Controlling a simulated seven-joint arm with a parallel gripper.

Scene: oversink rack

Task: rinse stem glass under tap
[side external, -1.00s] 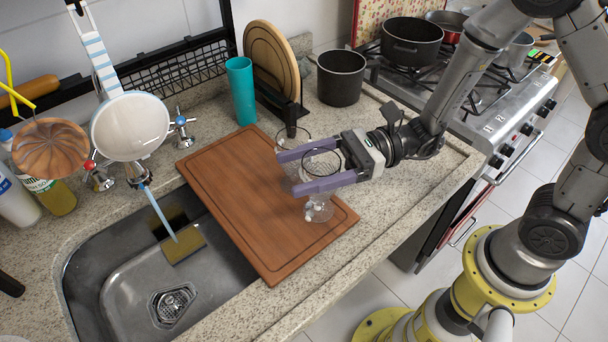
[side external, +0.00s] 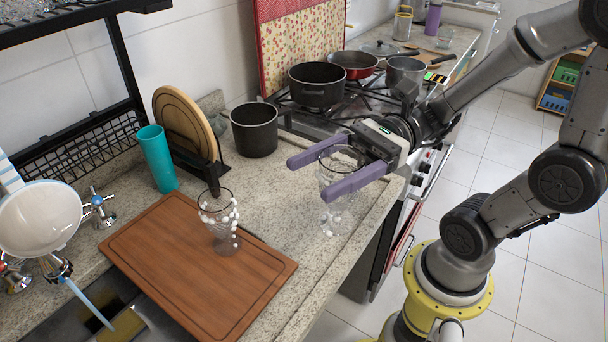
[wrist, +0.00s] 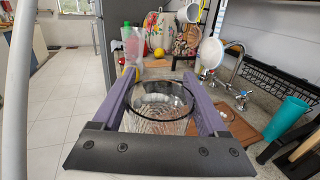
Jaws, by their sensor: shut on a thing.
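My gripper (side external: 310,178), with two purple fingers, is shut on a clear glass (side external: 341,208), which stays upright between the fingers. White beads or droplets show at its lower part. In the wrist view the glass's dark-rimmed mouth (wrist: 160,88) opens toward the camera. Its foot looks over the counter right of the board; I cannot tell whether it touches. A second clear glass (side external: 217,228) with white beads stands on the wooden board. The tap (side external: 55,266) is at the far left, with a pale-blue stream (side external: 88,303) falling from it into the sink (side external: 150,326).
The wooden board (side external: 170,285) lies between my gripper and the sink. A white bowl with a blue rim (side external: 38,215) hangs by the tap. A teal cup (side external: 157,158), a board holder (side external: 185,122) and a black pot (side external: 254,130) line the back. The stove is behind.

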